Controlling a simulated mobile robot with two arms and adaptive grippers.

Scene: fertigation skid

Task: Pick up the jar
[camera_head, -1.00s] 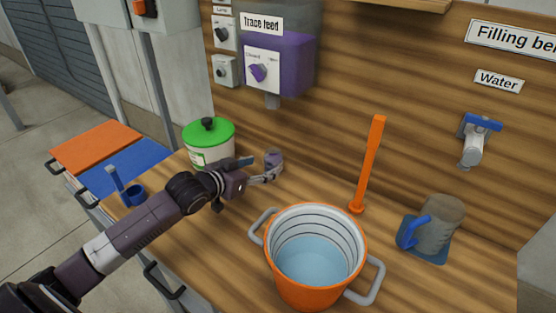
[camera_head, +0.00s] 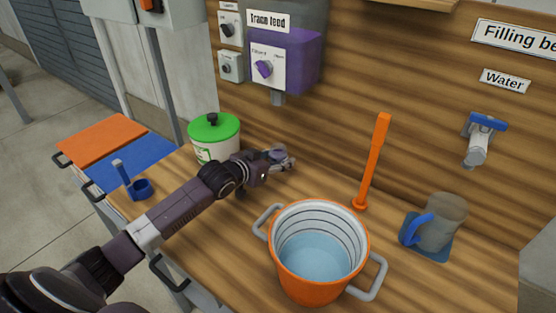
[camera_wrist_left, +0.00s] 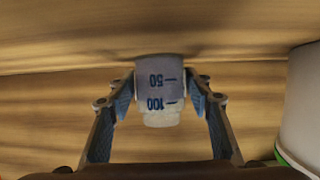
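The jar is a small clear measuring jar with blue marks 50 and 100. In the left wrist view the jar (camera_wrist_left: 158,90) is between the two blue-padded fingertips of my left gripper (camera_wrist_left: 160,95), with the marks upside down. The pads are very close to its sides, and contact is hard to judge. In the head view my left gripper (camera_head: 279,160) reaches the jar (camera_head: 279,152) on the bench from the left, partly covering it. The jar appears upright on the wood. My right gripper is not in view.
A white tub with a green lid (camera_head: 214,137) stands close beside my left wrist. An orange bucket of water (camera_head: 318,285) is in front on the bench (camera_head: 215,235). An orange paddle (camera_head: 371,165) and a grey jug (camera_head: 440,222) are to the right. The wooden wall is close behind.

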